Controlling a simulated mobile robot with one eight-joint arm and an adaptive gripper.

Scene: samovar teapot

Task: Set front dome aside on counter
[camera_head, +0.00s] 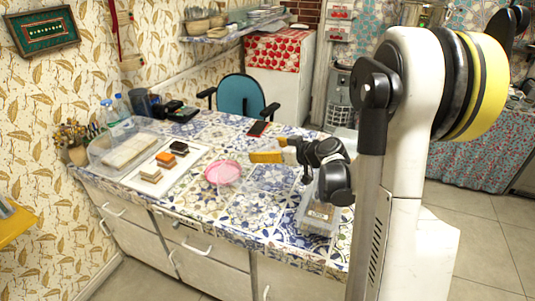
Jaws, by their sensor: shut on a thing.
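My gripper (262,157), with yellow-orange fingers, is over the middle of the tiled counter (205,218). It is shut on a clear dome (258,183), which shows only as a faint see-through shape below the fingers. I cannot tell whether the dome's rim touches the counter. A white tray (192,174) lies at the left of the counter with small bread- or cheese-like pieces (166,160) uncovered at its front. Another clear dome (120,138) covers a loaf-like item at the tray's back left.
A pink plate (222,172) lies just left of the held dome. A clear box (319,218) stands at the right near my column. A phone (258,128) lies at the back edge. Bottles (108,114) stand back left. The front middle of the counter is clear.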

